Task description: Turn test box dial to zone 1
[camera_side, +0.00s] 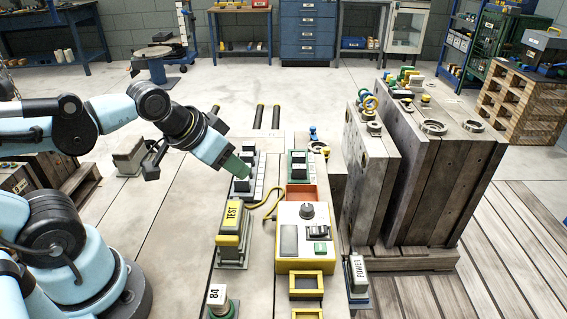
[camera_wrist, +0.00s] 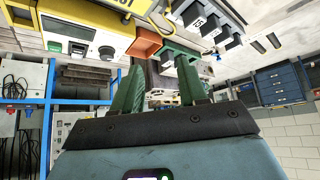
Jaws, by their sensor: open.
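I cannot read the dial's setting. My gripper (camera_side: 243,168) has green fingers and is left of and behind the box, apart from the dial. In the wrist view my gripper (camera_wrist: 160,88) is open, with nothing held between the fingers.
A yellow-topped TEST block (camera_side: 231,227) stands left of the box, with a yellow cable (camera_side: 268,205) between. An orange tray (camera_side: 301,193) lies behind the box. Black-block rows stand near my gripper. Large mould plates (camera_side: 440,180) rise at right; a POWER block (camera_side: 358,275) stands front right.

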